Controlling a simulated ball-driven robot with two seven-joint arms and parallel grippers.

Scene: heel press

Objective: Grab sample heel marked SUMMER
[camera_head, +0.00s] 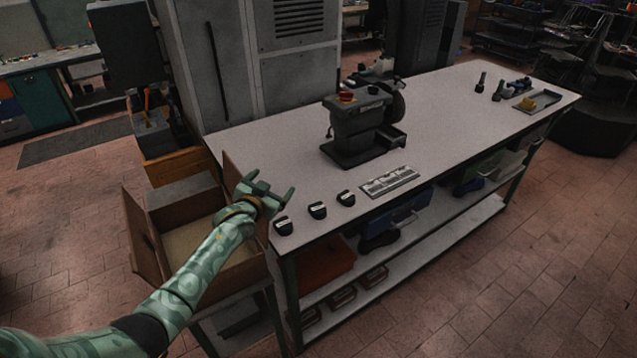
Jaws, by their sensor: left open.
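Three small dark heels stand in a row near the front left edge of the white table: a left one (283,226), a middle one (318,210) and a right one (346,198). Each has a pale marking on it, too small to read, so I cannot tell which says SUMMER. My left gripper (265,186) is open and empty above the table's left corner, up and to the left of the left heel and apart from it. My right gripper is not in view.
A pale labelled plate (390,182) lies right of the heels. A dark press machine (362,125) stands behind it. An open cardboard box (146,232) is under my left arm. Bottles (480,82) and a tray (538,101) sit at the table's far right.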

